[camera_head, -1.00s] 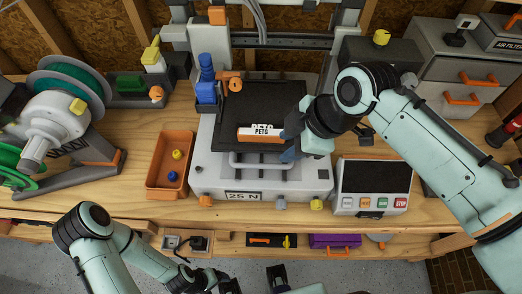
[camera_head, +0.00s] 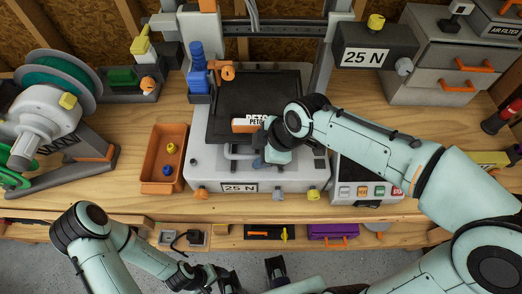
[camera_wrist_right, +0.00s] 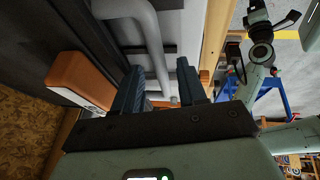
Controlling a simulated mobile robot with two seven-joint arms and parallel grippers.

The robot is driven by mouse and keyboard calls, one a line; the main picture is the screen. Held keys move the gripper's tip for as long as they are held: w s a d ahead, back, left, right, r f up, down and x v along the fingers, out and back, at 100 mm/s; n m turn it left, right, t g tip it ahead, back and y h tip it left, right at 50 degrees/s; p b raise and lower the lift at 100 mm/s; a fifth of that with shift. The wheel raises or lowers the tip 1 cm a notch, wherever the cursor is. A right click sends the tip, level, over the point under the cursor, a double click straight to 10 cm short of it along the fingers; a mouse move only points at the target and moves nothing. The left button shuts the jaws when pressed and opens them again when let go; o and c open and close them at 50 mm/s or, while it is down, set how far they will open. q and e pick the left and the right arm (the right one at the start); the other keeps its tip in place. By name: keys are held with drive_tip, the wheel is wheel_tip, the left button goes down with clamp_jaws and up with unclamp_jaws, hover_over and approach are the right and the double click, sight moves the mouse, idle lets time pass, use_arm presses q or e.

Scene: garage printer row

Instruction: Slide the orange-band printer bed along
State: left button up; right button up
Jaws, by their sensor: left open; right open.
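The printer bed (camera_head: 225,105) is a dark plate on the light grey printer base, with an orange band marked PETG (camera_head: 241,126) at its front. A light grey bar handle (camera_head: 232,154) sits in front of the band. My right gripper (camera_head: 262,154) is at the handle's right part and hides some of it. In the right wrist view, my open fingers (camera_wrist_right: 160,88) are either side of the grey handle bar (camera_wrist_right: 152,42), with the orange band (camera_wrist_right: 78,76) to the left. Contact cannot be told. My left gripper (camera_head: 250,275) is open and empty at the bottom, away from the printer.
An orange bin (camera_head: 155,185) with small knobs stands left of the printer. A control panel (camera_head: 368,193) is on the right, partly behind my arm. A spool machine (camera_head: 50,115) is at far left.

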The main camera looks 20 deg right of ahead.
clamp_jaws()
drive_tip(key=w+p, duration=0.1)
drive_tip(key=w, duration=0.1)
drive_tip(key=w+d+p, duration=0.1)
drive_tip(key=w, duration=0.2)
drive_tip(key=w+d+p, duration=0.1)
drive_tip(key=w, duration=0.2)
drive_tip(key=shift+w+d+r, duration=0.1)
drive_tip(key=shift+d, duration=0.05)
use_arm(q)
drive_tip(key=r, duration=0.1)
drive_tip(key=w+r, duration=0.1)
drive_tip(key=r, duration=0.1)
drive_tip(key=shift+w, duration=0.25)
use_arm(e)
unclamp_jaws()
use_arm(q)
drive_tip(key=shift+w+r, duration=0.2)
drive_tip(key=shift+r, duration=0.3)
use_arm(e)
drive_tip(key=v, duration=1.3)
drive_tip(key=shift+s+r, duration=0.15)
drive_tip(key=shift+s, duration=0.1)
use_arm(q)
drive_tip(key=shift+s, duration=0.1)
